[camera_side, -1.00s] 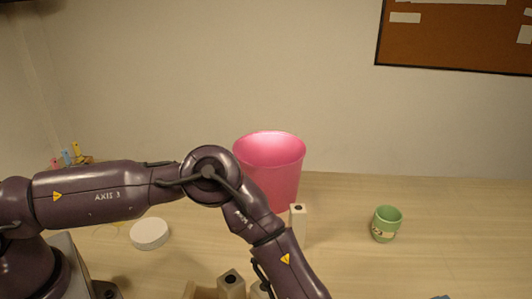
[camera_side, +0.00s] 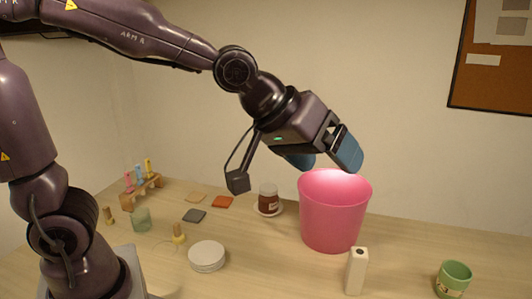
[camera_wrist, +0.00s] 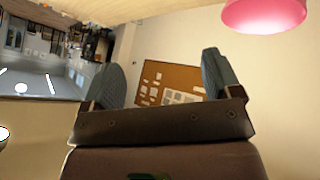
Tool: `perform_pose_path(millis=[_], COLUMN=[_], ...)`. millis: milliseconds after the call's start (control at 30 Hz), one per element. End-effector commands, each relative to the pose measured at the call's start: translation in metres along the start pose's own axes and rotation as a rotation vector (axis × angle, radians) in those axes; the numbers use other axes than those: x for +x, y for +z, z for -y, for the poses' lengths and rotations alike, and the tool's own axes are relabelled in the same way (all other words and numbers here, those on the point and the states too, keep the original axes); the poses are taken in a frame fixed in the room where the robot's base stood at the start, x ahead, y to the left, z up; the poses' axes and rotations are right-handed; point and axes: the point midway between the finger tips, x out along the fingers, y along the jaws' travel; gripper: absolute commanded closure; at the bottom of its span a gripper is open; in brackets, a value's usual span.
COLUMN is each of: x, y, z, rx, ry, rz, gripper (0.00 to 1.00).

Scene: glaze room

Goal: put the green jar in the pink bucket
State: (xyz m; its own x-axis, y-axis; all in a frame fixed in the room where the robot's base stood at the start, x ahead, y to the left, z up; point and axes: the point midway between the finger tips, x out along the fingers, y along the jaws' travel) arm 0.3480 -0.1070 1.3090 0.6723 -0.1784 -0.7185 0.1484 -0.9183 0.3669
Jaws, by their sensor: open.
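The green jar (camera_side: 453,279) stands upright and open-topped at the lower right of the side view, on the table. The pink bucket (camera_side: 333,219) stands upright on the table, left of and behind the jar. Its rim also shows at the top right of the wrist view (camera_wrist: 264,14). My gripper (camera_side: 328,164) is raised just above the bucket's rim, its blue fingers apart with nothing between them. The open fingers also show in the wrist view (camera_wrist: 160,62). The jar is well away from my gripper. The bucket's inside is mostly hidden.
A pale upright block (camera_side: 356,271) stands in front of the bucket, left of the jar. Table between block and jar is clear.

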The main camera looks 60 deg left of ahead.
Motion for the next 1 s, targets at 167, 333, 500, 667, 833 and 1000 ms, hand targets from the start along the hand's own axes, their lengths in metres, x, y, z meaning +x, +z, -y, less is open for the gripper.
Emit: perform_pose_path(millis=[167,333,500,667,833,1000], x=[-0.070,-0.103,-0.112,-0.112,-0.112,-0.104], y=[0.033,0.068,0.081,0.081,0.081,0.071], z=[0.078,0.116,0.126,0.126,0.126,0.118], rx=[0.197,0.302,0.340,0.342,0.342,0.322], ry=[-0.167,-0.217,-0.224,-0.224,-0.224,-0.219], rz=[0.086,0.184,0.225,0.227,0.225,0.204], gripper=[0.16,0.16,0.10,0.10,0.10,0.10])
